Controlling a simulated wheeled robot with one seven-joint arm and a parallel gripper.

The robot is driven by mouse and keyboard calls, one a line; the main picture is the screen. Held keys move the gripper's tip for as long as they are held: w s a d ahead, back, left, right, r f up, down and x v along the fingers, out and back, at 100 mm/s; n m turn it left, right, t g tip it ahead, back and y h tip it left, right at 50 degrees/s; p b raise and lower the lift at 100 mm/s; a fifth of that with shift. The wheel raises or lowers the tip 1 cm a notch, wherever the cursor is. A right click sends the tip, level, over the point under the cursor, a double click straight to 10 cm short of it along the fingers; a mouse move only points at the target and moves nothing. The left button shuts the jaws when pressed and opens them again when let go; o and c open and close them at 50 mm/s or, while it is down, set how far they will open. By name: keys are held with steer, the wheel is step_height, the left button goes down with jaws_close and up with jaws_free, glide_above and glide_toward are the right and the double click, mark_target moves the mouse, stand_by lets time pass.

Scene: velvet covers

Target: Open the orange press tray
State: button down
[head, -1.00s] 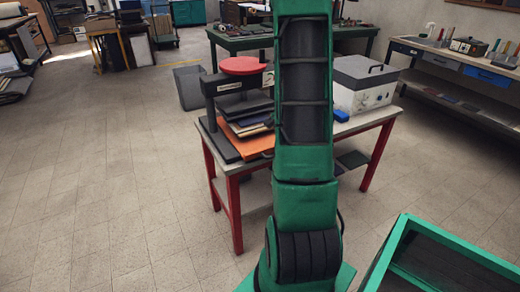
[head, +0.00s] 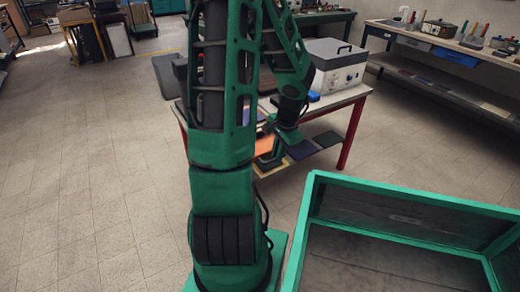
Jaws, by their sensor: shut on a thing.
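The orange press tray (head: 264,146) shows as a small orange patch at the front of the red-legged table, right of my upper arm. Most of it is hidden behind my arm. My gripper (head: 270,159) is low at the table's front edge, at the tray, and is shut on it. The fingertips are small and partly covered, so the exact grip point is unclear. The press that holds the tray is almost wholly hidden behind my arm. How far the tray is pulled out cannot be told.
A white box with a grey lid (head: 336,64) stands on the table (head: 345,97), right of my arm. Dark sheets (head: 302,149) lie on the lower shelf. A green-rimmed bin (head: 405,196) fills the lower right near me. The floor at left is clear.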

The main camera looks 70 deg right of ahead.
steer(key=shift+s+a+r, duration=0.1)
steer(key=shift+s+a, duration=0.05)
steer(key=shift+s, duration=0.1)
steer(key=c, duration=1.8)
jaws_free()
steer(key=r, duration=0.3)
steer(key=s+a+r, duration=0.1)
steer(key=r, duration=0.6)
steer(key=shift+s+a+r, duration=0.2)
steer(key=shift+a+r, duration=0.05)
steer(key=shift+w, duration=0.1)
